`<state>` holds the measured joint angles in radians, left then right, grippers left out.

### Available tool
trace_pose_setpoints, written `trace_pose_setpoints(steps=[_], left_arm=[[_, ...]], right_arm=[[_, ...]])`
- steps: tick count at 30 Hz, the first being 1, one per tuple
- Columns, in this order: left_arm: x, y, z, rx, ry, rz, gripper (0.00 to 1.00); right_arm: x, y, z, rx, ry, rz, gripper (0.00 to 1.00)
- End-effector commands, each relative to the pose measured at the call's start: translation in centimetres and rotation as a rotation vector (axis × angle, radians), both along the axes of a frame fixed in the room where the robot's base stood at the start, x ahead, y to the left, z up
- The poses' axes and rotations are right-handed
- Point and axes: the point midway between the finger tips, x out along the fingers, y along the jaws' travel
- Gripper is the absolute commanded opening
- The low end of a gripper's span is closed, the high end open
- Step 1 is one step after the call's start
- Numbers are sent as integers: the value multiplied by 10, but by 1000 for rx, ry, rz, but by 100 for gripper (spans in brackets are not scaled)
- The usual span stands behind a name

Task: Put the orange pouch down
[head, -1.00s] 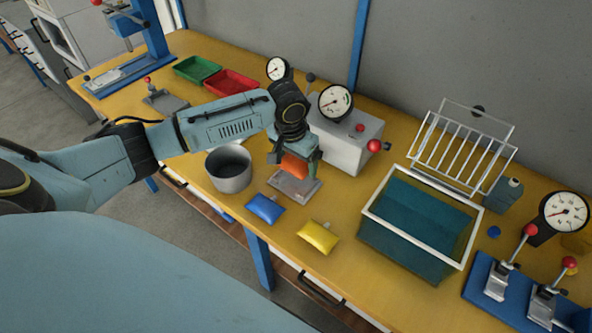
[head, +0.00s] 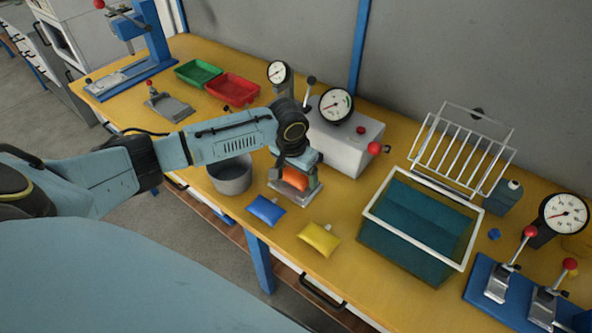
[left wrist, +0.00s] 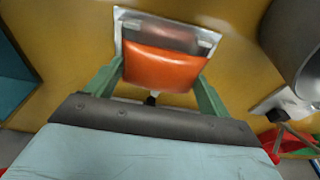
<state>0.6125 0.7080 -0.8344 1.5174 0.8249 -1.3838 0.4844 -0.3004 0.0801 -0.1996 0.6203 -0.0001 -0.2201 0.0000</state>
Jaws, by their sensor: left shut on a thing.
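The orange pouch (head: 295,179) is between the fingers of my left gripper (head: 295,183), over a small grey metal plate (head: 297,200). In the left wrist view the orange pouch (left wrist: 162,68) fills the gap between the two green fingers (left wrist: 160,82), and the plate's pale rim (left wrist: 190,31) shows behind it. I cannot tell whether the pouch touches the plate. A blue pouch (head: 266,209) and a yellow pouch (head: 319,238) lie on the yellow bench in front of the plate. My right gripper is out of view.
A grey pot (head: 232,176) stands left of the plate. A grey box with a gauge (head: 345,145) is behind it. A water tank (head: 420,228) and a wire rack (head: 462,150) are to the right. Green (head: 197,72) and red (head: 232,89) trays stand at the back left.

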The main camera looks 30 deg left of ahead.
Motion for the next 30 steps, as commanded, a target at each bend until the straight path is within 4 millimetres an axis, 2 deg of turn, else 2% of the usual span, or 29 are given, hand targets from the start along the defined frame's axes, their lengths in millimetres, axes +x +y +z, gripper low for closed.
trace_pose_setpoints(steps=[1, 5, 20, 23, 30], left_arm=[[-7, -1, -13, 7, 22, 1, 82], [-8, -1, -14, 6, 23, 2, 99], [-7, -4, -11, 0, 20, 0, 100], [-7, -3, 0, -1, 18, -1, 100], [-14, -1, 57, 0, 13, 0, 100]], right_arm=[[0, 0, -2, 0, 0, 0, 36], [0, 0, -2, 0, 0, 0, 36], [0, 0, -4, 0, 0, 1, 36], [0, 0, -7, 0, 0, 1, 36], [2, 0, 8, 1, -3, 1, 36]])
